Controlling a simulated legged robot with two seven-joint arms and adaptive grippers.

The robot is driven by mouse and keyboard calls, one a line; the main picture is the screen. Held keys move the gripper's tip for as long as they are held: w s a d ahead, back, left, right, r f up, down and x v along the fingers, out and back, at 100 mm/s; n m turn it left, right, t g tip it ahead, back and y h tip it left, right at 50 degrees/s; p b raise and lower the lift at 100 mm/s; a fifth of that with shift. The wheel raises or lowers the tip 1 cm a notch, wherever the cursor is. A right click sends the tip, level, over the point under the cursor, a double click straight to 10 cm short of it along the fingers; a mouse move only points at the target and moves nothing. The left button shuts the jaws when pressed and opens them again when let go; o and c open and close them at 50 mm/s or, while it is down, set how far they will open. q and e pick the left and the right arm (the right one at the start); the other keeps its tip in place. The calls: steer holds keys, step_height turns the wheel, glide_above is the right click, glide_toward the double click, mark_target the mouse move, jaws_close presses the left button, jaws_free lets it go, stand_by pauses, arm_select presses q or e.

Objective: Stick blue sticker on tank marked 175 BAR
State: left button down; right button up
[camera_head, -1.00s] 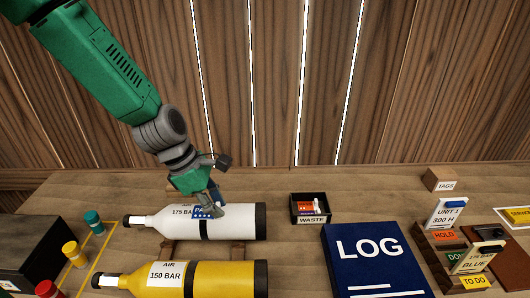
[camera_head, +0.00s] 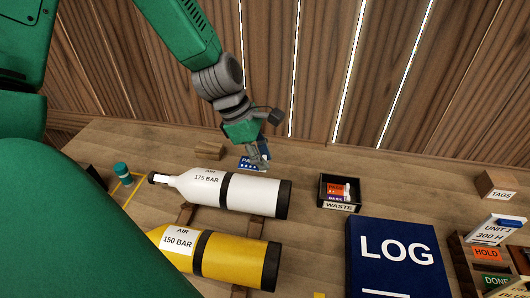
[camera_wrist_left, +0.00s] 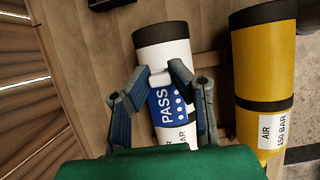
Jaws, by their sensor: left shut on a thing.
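The white tank (camera_head: 255,194) marked 175 BAR lies on its side at the back of the bench, with its neck to the left and a black band around its middle. My left gripper (camera_head: 258,163) is just behind the tank's body in the head view, shut on the blue PASS sticker (camera_head: 250,164). In the left wrist view the sticker (camera_wrist_left: 165,108) sits between the fingers (camera_wrist_left: 160,84), over the white tank (camera_wrist_left: 176,52), partly covering its label. I cannot tell whether sticker and tank touch. My right gripper is not in view.
A yellow tank (camera_head: 228,259) marked 150 BAR lies in front. A black waste box (camera_head: 338,205), a blue LOG book (camera_head: 398,257) and a tags box (camera_head: 496,186) stand to the right. A teal-capped bottle (camera_head: 122,172) stands left. Large green parts of mine block the lower left.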

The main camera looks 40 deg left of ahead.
arm_select(q)
steer(key=b, duration=0.2)
glide_above(266, 185)
steer(key=a, duration=0.1)
step_height(266, 185, down, 4)
steer(key=shift+s+a+f, duration=0.1)
steer(key=shift+s+a, duration=0.05)
steer(key=shift+f, duration=0.55)
steer(key=shift+d+f+b, duration=0.3)
steer(key=shift+f, duration=0.05)
steer(key=shift+a, duration=0.2)
steer(key=shift+d+p, duration=0.3)
steer(key=shift+p, duration=0.05)
steer(key=shift+a, duration=0.1)
steer(key=shift+p, duration=0.35)
steer(key=shift+f+b, duration=0.35)
steer(key=shift+f, duration=0.25)
stand_by(0.7)
